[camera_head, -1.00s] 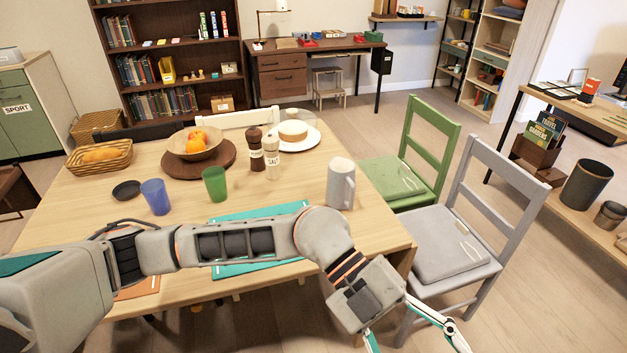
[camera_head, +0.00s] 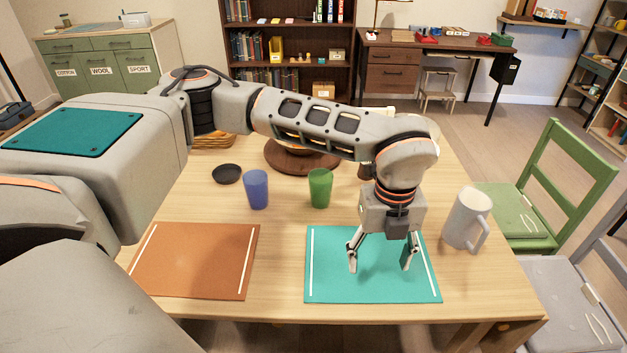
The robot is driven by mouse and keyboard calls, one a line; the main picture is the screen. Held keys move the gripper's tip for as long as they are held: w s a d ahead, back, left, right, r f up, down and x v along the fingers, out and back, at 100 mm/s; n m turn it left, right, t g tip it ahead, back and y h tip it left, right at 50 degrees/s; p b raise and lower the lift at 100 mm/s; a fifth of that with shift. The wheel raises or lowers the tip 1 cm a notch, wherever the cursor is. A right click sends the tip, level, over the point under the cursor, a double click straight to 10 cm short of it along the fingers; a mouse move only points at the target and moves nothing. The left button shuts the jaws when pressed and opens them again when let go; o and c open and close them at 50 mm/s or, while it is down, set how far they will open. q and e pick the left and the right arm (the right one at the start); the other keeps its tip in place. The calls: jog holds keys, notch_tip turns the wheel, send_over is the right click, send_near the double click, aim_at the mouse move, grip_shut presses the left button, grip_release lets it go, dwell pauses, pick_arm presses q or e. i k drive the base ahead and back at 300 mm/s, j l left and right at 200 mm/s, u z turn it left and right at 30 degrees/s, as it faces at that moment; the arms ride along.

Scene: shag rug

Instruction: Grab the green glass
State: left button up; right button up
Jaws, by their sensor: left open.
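The green glass (camera_head: 320,188) stands upright on the wooden table, behind the teal placemat (camera_head: 330,285) and right of a blue glass (camera_head: 256,190). My left gripper (camera_head: 380,262) points down over the teal placemat with its fingers spread and nothing between them. It is to the right of the green glass and nearer the table's front edge, apart from it. My right gripper is not in view.
A white mug (camera_head: 466,220) stands right of my left gripper. A small black dish (camera_head: 227,174) lies left of the blue glass, and an orange placemat (camera_head: 195,262) lies at the front left. A green chair (camera_head: 545,190) and a grey chair stand at the right.

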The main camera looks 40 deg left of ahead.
aim_at(320, 180)
jog(key=i+j, duration=0.15)
jog(key=j, duration=0.15)
jog(key=i+j, duration=0.15)
jog(key=j, duration=0.2)
jog(key=i+j, duration=0.1)
jog(key=j, duration=0.2)
jog(key=i+j, duration=0.15)
jog(key=j, duration=0.15)
